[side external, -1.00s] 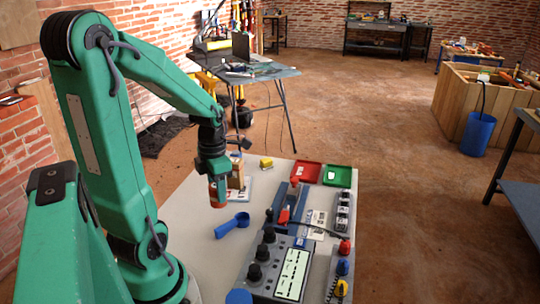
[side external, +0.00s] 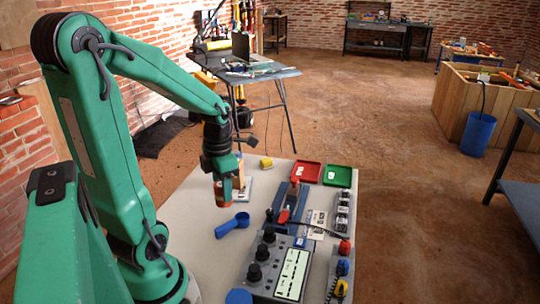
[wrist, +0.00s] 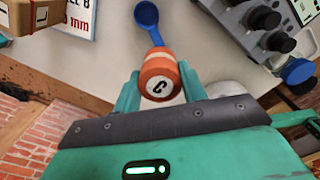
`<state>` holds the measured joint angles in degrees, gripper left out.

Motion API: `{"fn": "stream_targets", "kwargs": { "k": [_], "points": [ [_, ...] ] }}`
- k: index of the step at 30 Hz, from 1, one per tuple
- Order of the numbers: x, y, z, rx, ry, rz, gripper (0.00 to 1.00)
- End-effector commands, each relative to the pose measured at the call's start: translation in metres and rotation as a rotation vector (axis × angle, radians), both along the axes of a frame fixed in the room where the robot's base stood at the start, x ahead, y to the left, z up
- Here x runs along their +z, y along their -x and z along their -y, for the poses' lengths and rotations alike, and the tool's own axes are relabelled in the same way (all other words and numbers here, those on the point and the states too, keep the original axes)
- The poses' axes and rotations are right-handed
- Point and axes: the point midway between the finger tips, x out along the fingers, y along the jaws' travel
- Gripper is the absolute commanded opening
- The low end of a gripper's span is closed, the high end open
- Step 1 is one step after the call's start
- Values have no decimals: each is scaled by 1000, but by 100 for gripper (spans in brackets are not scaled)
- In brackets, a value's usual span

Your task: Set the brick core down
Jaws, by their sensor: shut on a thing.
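The brick core (wrist: 158,76) is an orange cylinder with a pale band and a dark letter on its end, seen in the wrist view. My gripper (wrist: 155,92) is shut on it, with one teal finger on each side. In the side view the core (side external: 222,194) hangs below my gripper (side external: 219,182), over the pale table (side external: 190,225). I cannot tell whether its lower end touches the table. Part of the core is hidden by the gripper.
A blue scoop (side external: 232,225) lies close by on the table. A grey control box with black knobs (side external: 280,265) stands to the right. A wooden block (side external: 240,178) is just behind the gripper. Red (side external: 306,172) and green (side external: 338,176) trays sit at the back.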

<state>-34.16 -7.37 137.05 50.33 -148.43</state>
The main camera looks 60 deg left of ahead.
Motion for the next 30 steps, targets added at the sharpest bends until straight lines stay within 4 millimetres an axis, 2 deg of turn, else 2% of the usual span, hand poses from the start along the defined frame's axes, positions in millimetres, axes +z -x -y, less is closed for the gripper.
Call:
{"fn": "stream_targets", "kwargs": {
  "k": [8, 11, 17, 23, 30],
  "points": [
    [2, -18, 4, -100, 0, 0, 14],
    [4, -34, 8, -187, 0, 0, 14],
    [7, -79, 25, -432, 0, 0, 14],
    [7, -127, 56, -714, 0, 0, 14],
    [4, -179, 106, -1050, 1, -2, 14]
  ]
}}
